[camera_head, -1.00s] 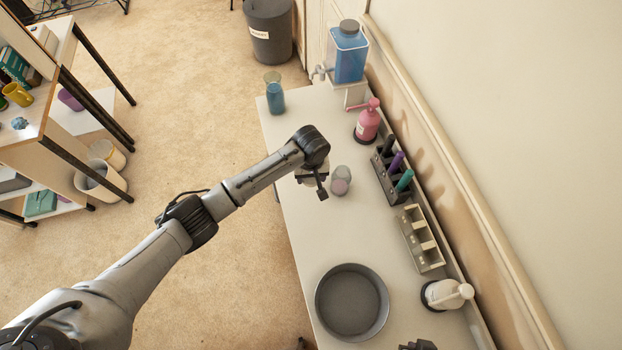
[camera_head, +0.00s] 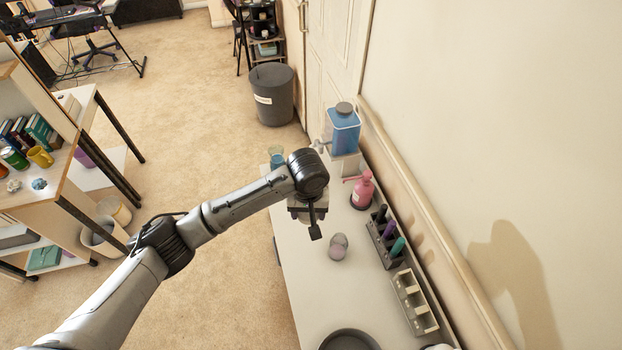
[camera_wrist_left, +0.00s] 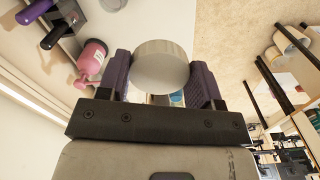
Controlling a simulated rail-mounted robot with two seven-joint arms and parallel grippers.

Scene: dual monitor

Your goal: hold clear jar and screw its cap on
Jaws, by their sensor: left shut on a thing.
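My left gripper (camera_head: 315,228) hangs above the white counter, just left of and beyond a small rounded jar. In the left wrist view a round off-white piece, apparently the cap (camera_wrist_left: 162,66), sits between its two purple-padded fingers, which are shut on it. The small jar (camera_head: 338,246), greyish above and pinkish below, stands on the counter, apart from the gripper. I cannot tell from here whether its mouth is open. My right gripper is not in view.
A pink pump bottle (camera_head: 362,190), a marker rack (camera_head: 385,238) and a pale slotted holder (camera_head: 414,301) line the wall side. A blue dispenser (camera_head: 343,132) stands at the far end. A grey round pan (camera_head: 350,340) is at the near edge. Counter around the jar is clear.

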